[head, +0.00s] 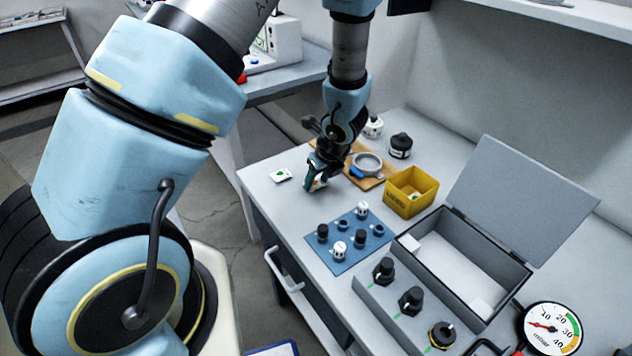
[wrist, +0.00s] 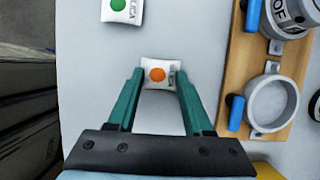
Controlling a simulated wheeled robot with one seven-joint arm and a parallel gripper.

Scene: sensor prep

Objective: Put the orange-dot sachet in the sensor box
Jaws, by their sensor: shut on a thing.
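The orange-dot sachet (wrist: 158,73) is a small white packet with an orange dot, between the green fingertips of my gripper (wrist: 157,80) in the wrist view. My gripper is shut on it. In the head view my gripper (head: 317,184) is low over the table's left part, and the sachet is mostly hidden there. The sensor box (head: 440,262) is a grey case at the right with its lid (head: 520,200) open. A white piece lies in each of two corners inside it.
A green-dot sachet (head: 281,175) lies left of my gripper. A wooden board (wrist: 240,60) with ring clamps is close on the right. A yellow bin (head: 410,192) and a blue mat (head: 338,262) with several small parts stand between my gripper and the box.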

